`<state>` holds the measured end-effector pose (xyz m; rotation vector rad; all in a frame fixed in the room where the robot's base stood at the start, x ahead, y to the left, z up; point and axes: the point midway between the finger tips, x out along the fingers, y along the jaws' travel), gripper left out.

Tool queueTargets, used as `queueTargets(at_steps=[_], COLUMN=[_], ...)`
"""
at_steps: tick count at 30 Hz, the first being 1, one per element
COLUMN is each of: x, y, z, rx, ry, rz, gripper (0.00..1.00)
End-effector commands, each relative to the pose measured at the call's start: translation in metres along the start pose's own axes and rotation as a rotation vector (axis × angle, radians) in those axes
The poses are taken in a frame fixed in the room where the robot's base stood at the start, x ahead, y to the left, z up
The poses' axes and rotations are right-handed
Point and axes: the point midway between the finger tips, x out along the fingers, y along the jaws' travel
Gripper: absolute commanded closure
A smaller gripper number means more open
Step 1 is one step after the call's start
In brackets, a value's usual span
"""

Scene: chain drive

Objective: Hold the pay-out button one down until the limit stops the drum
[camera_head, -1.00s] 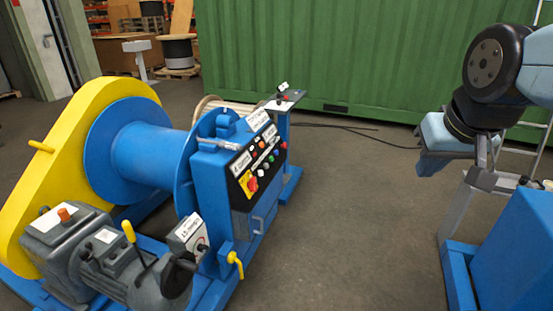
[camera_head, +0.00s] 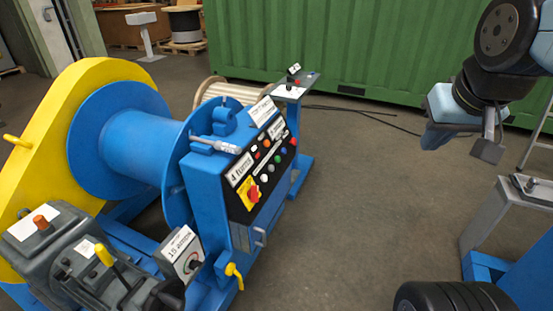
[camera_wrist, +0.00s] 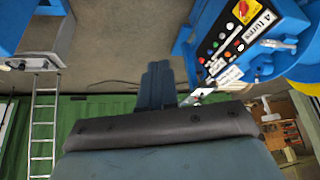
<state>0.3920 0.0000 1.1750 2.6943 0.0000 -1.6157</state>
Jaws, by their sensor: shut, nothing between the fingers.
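The winch has a blue drum (camera_head: 140,145) and a blue control box with a black sloped panel (camera_head: 272,158) carrying several coloured buttons. A red knob on yellow (camera_head: 250,194) sits at its near end, beside a "4 turns" label (camera_head: 240,170). I cannot read which button is pay-out button one. The panel also shows upside down in the wrist view (camera_wrist: 228,42). My gripper (camera_head: 434,139) is shut and empty in the air, well right of the panel. Its fingers (camera_wrist: 158,85) are together in the wrist view and touch nothing.
A small stand (camera_head: 292,88) with controls is behind the box. A yellow guard (camera_head: 45,150) and grey motor (camera_head: 65,255) flank the drum. A green container (camera_head: 380,45) closes the back. Blue equipment (camera_head: 525,260) stands at right; open floor lies between.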

Motion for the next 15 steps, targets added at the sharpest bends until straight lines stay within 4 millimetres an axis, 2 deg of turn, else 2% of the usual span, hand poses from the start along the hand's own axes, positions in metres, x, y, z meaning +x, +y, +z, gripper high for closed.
queueTargets(at_steps=[10,15], x=[0.001,0.016], y=[0.000,-0.006], z=[-0.003,-0.027], rx=[-0.006,-0.065], ry=[0.002,0.026], rz=[0.000,0.003], gripper=[1.00,1.00])
